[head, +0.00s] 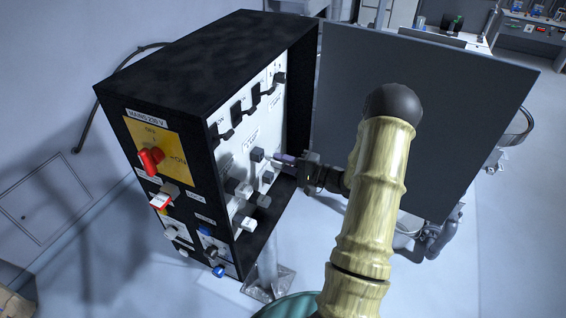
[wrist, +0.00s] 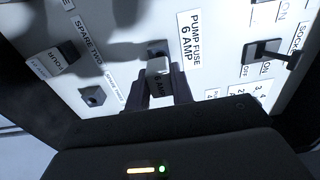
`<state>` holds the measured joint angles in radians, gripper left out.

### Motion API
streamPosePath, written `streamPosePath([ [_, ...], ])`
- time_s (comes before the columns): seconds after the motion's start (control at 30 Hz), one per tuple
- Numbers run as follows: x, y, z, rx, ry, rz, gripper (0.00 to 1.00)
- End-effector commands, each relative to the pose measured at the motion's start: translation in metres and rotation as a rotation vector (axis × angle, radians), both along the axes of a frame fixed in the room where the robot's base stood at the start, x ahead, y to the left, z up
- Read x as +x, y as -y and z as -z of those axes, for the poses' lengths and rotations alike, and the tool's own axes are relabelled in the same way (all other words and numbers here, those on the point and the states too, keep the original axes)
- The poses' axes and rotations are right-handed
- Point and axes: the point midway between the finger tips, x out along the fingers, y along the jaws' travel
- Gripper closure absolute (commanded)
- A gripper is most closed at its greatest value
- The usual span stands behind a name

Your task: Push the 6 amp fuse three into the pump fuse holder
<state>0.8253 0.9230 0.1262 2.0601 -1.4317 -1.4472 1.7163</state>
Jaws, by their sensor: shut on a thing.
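My gripper (head: 288,160) is shut on a pale grey fuse (wrist: 158,82), with one dark finger on each side of it. The pump fuse holder (wrist: 157,48) is a dark block on the white panel, beside the label "PUMP FUSE 6 AMP" (wrist: 190,40). The fuse's far end is in line with the holder and at or very near its mouth. I cannot tell whether it is inside. In the head view the gripper reaches into the black cabinet (head: 180,65) from the right, and its fingers mostly hide the fuse.
The grey cabinet door (head: 450,100) stands open to the right, close beside my arm. A spare holder (wrist: 92,96) and another block (wrist: 52,60) sit left of the fuse in the wrist view. A switch (wrist: 265,52) is on the right. A red mains handle (head: 150,160) is on the cabinet's front.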

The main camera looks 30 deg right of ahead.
Motion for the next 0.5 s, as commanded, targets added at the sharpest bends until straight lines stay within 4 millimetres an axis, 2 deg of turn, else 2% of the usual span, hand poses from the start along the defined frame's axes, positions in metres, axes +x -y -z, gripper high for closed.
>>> streamPosePath([
  [0.5, 0.0058, -0.0047, -0.0001, 0.0, 0.0, -0.001, 1.0],
])
